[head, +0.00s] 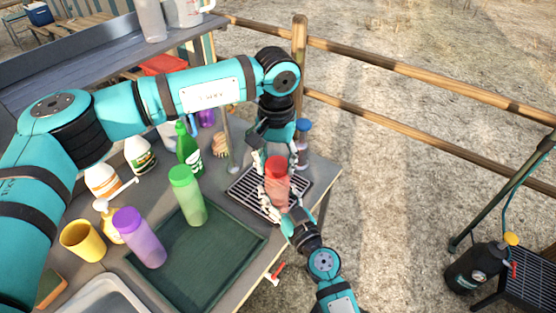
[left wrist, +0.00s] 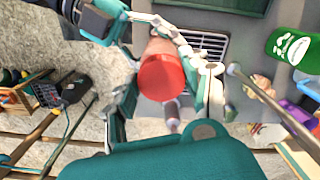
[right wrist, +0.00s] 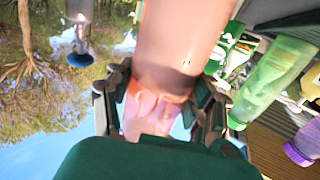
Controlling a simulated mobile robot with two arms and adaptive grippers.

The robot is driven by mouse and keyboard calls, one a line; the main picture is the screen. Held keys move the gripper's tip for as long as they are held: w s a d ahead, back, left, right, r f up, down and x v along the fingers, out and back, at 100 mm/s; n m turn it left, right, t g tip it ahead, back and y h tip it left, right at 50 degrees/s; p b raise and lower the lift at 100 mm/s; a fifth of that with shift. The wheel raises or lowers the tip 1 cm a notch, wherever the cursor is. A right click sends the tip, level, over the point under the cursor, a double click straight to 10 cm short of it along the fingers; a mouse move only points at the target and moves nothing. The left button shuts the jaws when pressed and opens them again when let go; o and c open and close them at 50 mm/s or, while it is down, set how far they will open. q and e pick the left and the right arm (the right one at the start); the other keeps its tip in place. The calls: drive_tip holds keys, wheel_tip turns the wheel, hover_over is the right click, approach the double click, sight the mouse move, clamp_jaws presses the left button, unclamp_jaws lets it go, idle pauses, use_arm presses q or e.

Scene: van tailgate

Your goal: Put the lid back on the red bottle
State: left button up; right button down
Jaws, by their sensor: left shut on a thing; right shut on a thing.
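The red bottle (head: 278,191) has a translucent pinkish body and is held over the black grate at the table's corner. Its red lid (head: 277,166) is at the bottle's top, in line with it; I cannot tell whether it is seated. My left gripper (head: 276,162) comes from behind and is shut on the lid, which shows between its fingers in the left wrist view (left wrist: 162,78). My right gripper (head: 283,203) comes from the front and is shut on the bottle body, which fills the middle of the right wrist view (right wrist: 178,45). The lid is hidden there.
A blue-capped bottle (head: 302,146) stands just behind the grate (head: 245,190). Left of it are a green bottle (head: 188,195), a purple bottle (head: 140,238), a dark green bottle (head: 188,150) and a yellow cup (head: 82,240). A green mat (head: 215,255) lies in front.

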use_arm(q)
drive_tip(key=m, duration=0.4)
drive_tip(key=shift+w+a+m, duration=0.15)
drive_tip(key=shift+m, duration=0.25)
drive_tip(key=m, duration=0.3)
drive_tip(key=shift+m, duration=0.3)
drive_tip(key=o, duration=0.7)
drive_tip(key=shift+r, duration=2.25)
drive_tip(key=shift+c, duration=0.3)
